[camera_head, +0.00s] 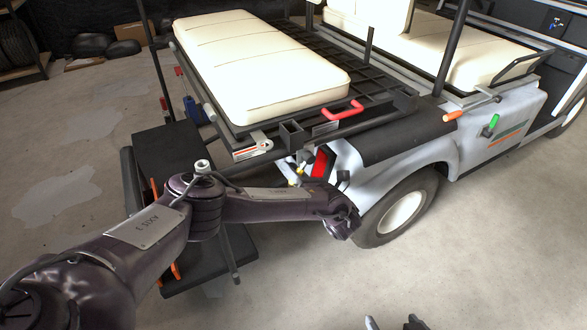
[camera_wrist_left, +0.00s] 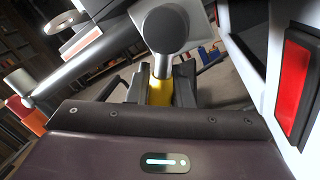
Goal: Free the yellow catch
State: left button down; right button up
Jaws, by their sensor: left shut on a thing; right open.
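The yellow catch (camera_wrist_left: 159,92) shows in the left wrist view between the two fingers of my left gripper (camera_wrist_left: 161,88), which is shut on it. A pale post with a dark round end (camera_wrist_left: 166,30) stands directly above the yellow part and covers some of it. In the head view a small bit of yellow (camera_head: 299,170) shows below the rear seat frame, beside the red tail light (camera_head: 320,162). My left arm hides most of that area and the left fingers. My right gripper (camera_head: 393,324) is open and empty at the bottom edge of the head view.
The pale cart has a rear cream cushion (camera_head: 255,65) on a black rack, with a red handle (camera_head: 343,109). Orange (camera_head: 453,116) and green (camera_head: 489,126) grips sit on its side. A dark step (camera_head: 210,262) lies below my left arm. The floor at right is clear.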

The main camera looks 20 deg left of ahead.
pick_arm(q)
jog(key=shift+f, duration=0.1)
pick_arm(e)
jog(key=shift+s+f, duration=0.2)
pick_arm(q)
jog(key=c, duration=1.3)
grip_release()
jog(key=shift+p+v, duration=1.15)
jog(key=shift+v, duration=0.1)
jog(key=shift+p+v, duration=1.9)
jog(key=shift+v, duration=0.75)
pick_arm(e)
jog(key=s+d+f+m+g+h, duration=0.1)
jog(key=s+d+f+g+h, duration=0.2)
jog(key=s+d+g, duration=0.3)
jog(key=shift+s+d+g+h, duration=0.3)
jog(key=shift+s+d, duration=0.35)
jog(key=shift+d, duration=0.15)
pick_arm(q)
jog(key=shift+c, duration=0.2)
